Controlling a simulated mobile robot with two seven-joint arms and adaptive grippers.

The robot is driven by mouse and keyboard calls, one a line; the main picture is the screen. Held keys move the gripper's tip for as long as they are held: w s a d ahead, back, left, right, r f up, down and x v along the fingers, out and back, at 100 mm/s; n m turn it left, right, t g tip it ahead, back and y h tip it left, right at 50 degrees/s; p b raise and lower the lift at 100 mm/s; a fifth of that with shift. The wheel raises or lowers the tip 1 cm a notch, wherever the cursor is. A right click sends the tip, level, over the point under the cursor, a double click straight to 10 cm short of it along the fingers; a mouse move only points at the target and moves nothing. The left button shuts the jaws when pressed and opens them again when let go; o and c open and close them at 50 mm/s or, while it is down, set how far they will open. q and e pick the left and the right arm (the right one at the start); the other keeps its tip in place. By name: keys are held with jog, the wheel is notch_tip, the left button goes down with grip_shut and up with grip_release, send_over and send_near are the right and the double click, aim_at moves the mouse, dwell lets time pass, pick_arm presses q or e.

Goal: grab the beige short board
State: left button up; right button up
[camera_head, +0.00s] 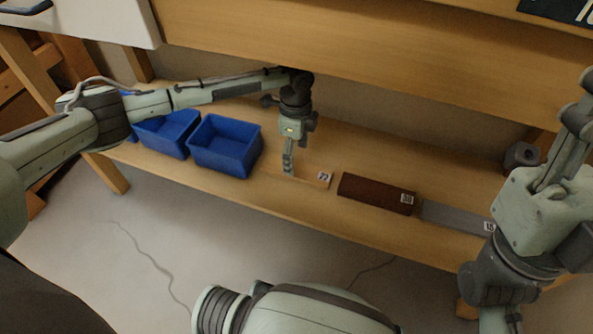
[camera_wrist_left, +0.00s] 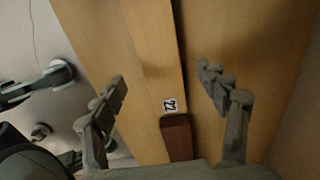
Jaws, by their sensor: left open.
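The beige short board (camera_head: 316,178) lies on the wooden bench shelf, with a number label on its right end. In the left wrist view the beige board (camera_wrist_left: 152,50) runs lengthwise between the fingers. My left gripper (camera_head: 288,168) points down over the board's left part, and part of the board is hidden behind it. In the wrist view the left gripper (camera_wrist_left: 163,80) is open, one finger on each side of the board, with nothing held. My right gripper (camera_head: 572,125) is at the right edge; its jaw state is unclear.
A dark brown board (camera_head: 370,190) lies just right of the beige one, also in the wrist view (camera_wrist_left: 177,140). A grey board (camera_head: 450,216) lies farther right. Blue bins (camera_head: 225,145) stand to the left. A wooden panel (camera_head: 350,50) overhangs the shelf.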

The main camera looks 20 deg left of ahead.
aim_at(297, 168)
pick_arm(q)
notch_tip(297, 168, down, 5)
jog(key=shift+d+r+b, duration=0.1)
jog(key=shift+r+b, duration=0.05)
jog(key=shift+b, duration=0.7)
jog(key=shift+c, duration=0.6)
jog(key=shift+r, duration=0.1)
jog(key=c, duration=1.2)
